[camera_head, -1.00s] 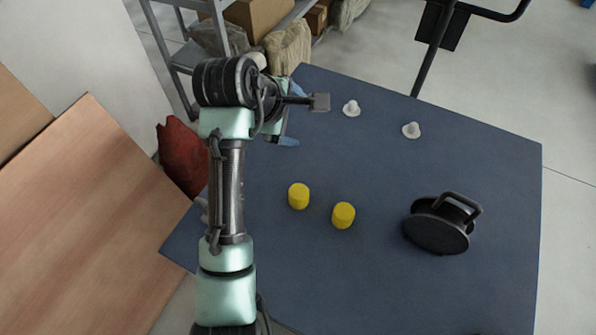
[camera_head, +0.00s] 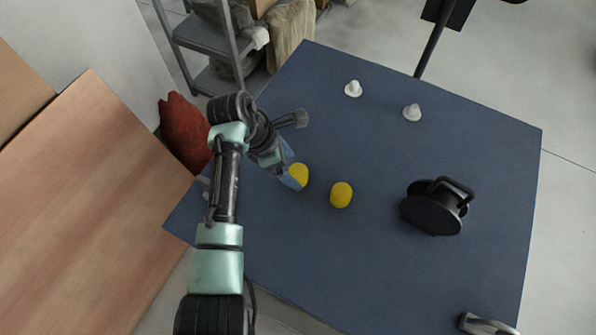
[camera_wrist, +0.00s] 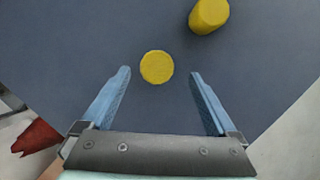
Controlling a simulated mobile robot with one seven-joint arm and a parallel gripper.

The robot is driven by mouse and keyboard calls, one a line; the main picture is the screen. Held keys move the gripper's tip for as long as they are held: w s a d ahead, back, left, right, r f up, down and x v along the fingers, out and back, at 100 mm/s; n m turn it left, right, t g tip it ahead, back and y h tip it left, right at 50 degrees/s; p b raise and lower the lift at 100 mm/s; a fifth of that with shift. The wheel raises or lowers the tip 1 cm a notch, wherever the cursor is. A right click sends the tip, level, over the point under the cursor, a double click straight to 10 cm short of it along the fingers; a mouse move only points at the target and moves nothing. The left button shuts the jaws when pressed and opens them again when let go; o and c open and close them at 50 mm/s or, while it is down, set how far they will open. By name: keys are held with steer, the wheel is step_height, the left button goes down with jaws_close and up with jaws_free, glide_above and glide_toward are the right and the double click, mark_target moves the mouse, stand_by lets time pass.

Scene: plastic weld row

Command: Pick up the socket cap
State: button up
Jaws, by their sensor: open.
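Two short yellow cylinders that look like socket caps stand upright on the blue table (camera_head: 400,270). The left yellow cap (camera_head: 301,174) is partly hidden by my gripper (camera_head: 291,172) in the head view. In the wrist view, this cap (camera_wrist: 157,67) appears as a round yellow top between the two blue fingertips of my gripper (camera_wrist: 160,73). My gripper is open, and dark table shows between each finger and the cap. The right yellow cap (camera_head: 341,195) stands apart, and also shows at the top of the wrist view (camera_wrist: 209,14).
Two small white flanged pieces (camera_head: 353,89) (camera_head: 412,113) stand at the back of the table. A black disc with a handle (camera_head: 434,207) is at the right. A grey metal item (camera_head: 486,324) lies at the front edge. A red sack (camera_head: 183,139) is left of the table.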

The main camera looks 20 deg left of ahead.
mark_target(297, 171)
steer(key=shift+w+x, duration=0.2)
steer(key=shift+x, duration=2.15)
steer(key=c, duration=1.4)
step_height(297, 171, up, 10)
steer(key=shift+r, duration=0.1)
steer(key=shift+c, duration=0.2)
